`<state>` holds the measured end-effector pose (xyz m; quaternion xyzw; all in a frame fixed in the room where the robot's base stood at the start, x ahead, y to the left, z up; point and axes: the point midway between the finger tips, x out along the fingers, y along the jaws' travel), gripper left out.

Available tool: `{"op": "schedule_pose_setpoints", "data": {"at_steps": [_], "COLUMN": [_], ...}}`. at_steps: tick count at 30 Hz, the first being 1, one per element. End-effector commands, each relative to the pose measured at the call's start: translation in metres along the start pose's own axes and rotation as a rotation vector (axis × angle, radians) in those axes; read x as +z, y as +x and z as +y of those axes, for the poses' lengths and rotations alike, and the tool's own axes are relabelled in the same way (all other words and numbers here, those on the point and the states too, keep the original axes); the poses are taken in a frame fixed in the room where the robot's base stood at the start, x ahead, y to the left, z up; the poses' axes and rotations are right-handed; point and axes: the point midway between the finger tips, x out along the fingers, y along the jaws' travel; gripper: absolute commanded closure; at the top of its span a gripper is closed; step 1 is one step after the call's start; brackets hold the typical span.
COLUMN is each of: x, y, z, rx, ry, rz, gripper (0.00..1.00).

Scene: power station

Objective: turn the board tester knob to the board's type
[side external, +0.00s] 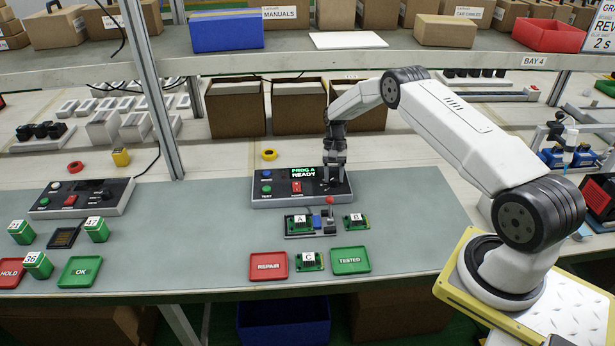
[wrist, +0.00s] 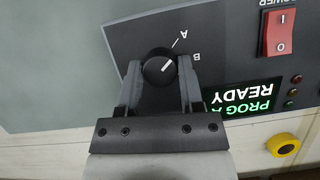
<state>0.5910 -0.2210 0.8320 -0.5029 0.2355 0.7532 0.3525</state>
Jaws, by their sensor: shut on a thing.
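The board tester (side external: 262,199) is a dark box with a green display reading "PROG A READY"; the display (wrist: 240,100) shows upside down in the wrist view. Its round black knob (wrist: 152,72) has a white line pointing up-right, about toward the A mark; B is marked beside it. My gripper (wrist: 160,72) is shut on the knob, one finger on each side. In the side view my gripper (side external: 335,180) hides the knob. A green board labelled A (side external: 298,228) sits in the fixture (side external: 318,235) in front. Boards B (side external: 356,222) and C (side external: 308,263) lie nearby.
A red-knobbed lever (side external: 330,201) stands by the fixture, close below my gripper. The red REPAIR tray (side external: 268,267) and green TESTED tray (side external: 350,261) lie in front. Yellow tape (side external: 269,155) and cardboard boxes (side external: 236,110) are behind.

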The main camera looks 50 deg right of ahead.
Motion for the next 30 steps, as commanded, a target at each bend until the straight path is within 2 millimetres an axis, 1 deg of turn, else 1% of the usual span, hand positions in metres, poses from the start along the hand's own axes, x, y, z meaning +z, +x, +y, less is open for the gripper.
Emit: {"op": "schedule_pose_setpoints", "data": {"at_steps": [3,9,21,22,23,24,25,30], "x": [-0.0002,-0.0002,-0.0001,-0.0001,-0.0001,-0.0001,-0.0001,0.0], "y": [-0.0002,-0.0005,-0.0004,-0.0004,-0.0003,-0.0003,-0.0003,-0.0001], "z": [0.0,-0.0001,-0.0002,-0.0002,-0.0002,-0.0002,-0.0002,-0.0003], "rx": [0.021,0.039,0.041,0.041,0.041,0.041,0.041,0.041], "ry": [-0.05,-0.093,-0.099,-0.099,-0.099,-0.099,-0.099,-0.098], "rz": [0.001,0.001,0.001,0.001,0.001,0.001,0.001,0.001], "gripper": [1.0,1.0,1.0,0.46,0.37,0.24,0.17,0.17]}}
